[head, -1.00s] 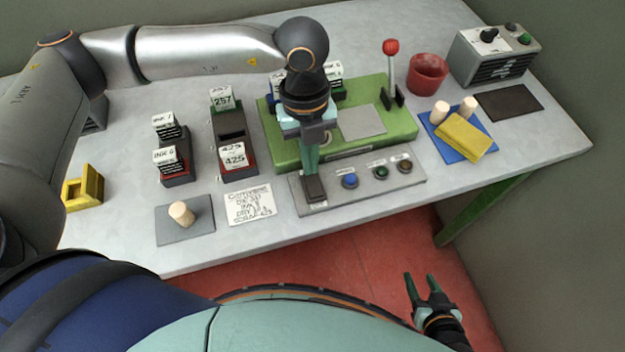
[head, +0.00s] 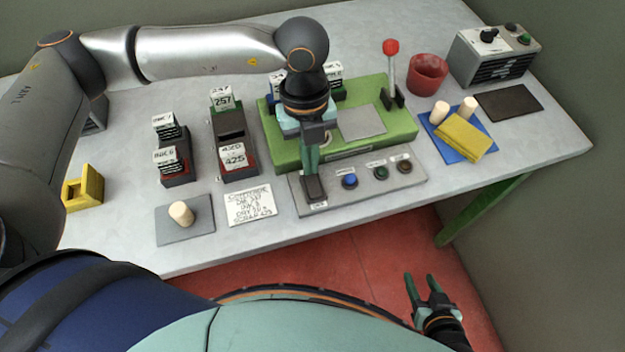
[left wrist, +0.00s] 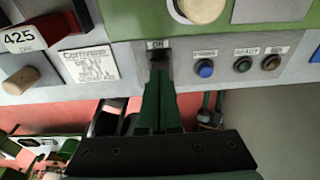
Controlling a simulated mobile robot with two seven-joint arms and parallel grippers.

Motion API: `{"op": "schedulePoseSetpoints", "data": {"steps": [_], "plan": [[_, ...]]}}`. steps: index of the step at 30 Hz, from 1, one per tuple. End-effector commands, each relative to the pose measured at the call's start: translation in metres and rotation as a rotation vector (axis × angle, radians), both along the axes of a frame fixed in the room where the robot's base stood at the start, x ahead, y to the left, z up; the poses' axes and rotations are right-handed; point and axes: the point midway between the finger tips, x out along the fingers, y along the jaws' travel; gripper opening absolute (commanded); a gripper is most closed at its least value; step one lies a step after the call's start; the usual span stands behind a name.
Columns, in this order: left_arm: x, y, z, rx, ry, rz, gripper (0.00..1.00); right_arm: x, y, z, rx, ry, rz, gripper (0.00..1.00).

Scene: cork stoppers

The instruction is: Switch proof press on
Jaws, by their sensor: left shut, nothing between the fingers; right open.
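The green proof press (head: 285,140) stands on the grey table, with a red-knobbed lever (head: 391,62) at its right. In front of it lies a grey control panel (head: 335,200). The panel has a dark switch (head: 315,190) at its left end, which also shows in the left wrist view (left wrist: 157,56) under a label reading ON. My left gripper (head: 311,174) is shut and empty, pointing down with its fingertips at the switch; I cannot tell whether they touch it. My right gripper (head: 424,280) is open and empty, beyond the table's front edge over the red floor.
The panel also has a blue button (head: 349,181), a green button (head: 380,172) and a brown button (head: 404,166). A note card (head: 250,204) and a cork on a grey pad (head: 166,230) lie left. A yellow sponge (head: 463,138) lies on a blue mat at right.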

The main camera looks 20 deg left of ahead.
Motion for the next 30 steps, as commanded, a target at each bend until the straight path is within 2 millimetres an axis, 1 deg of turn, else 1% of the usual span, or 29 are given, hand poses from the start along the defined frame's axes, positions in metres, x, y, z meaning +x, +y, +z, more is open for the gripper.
{"op": "schedulePoseSetpoints", "data": {"steps": [14,30], "plan": [[0.0000,0.0001,-0.0006,0.000,0.000,0.000,0.00,0.0001,-0.0001,-0.0005,0.000,0.000,0.000,0.50],[0.0000,0.0000,-0.0087,0.000,0.000,0.000,0.00,0.0001,-0.0001,-0.0078,0.000,0.000,0.000,0.50]]}}
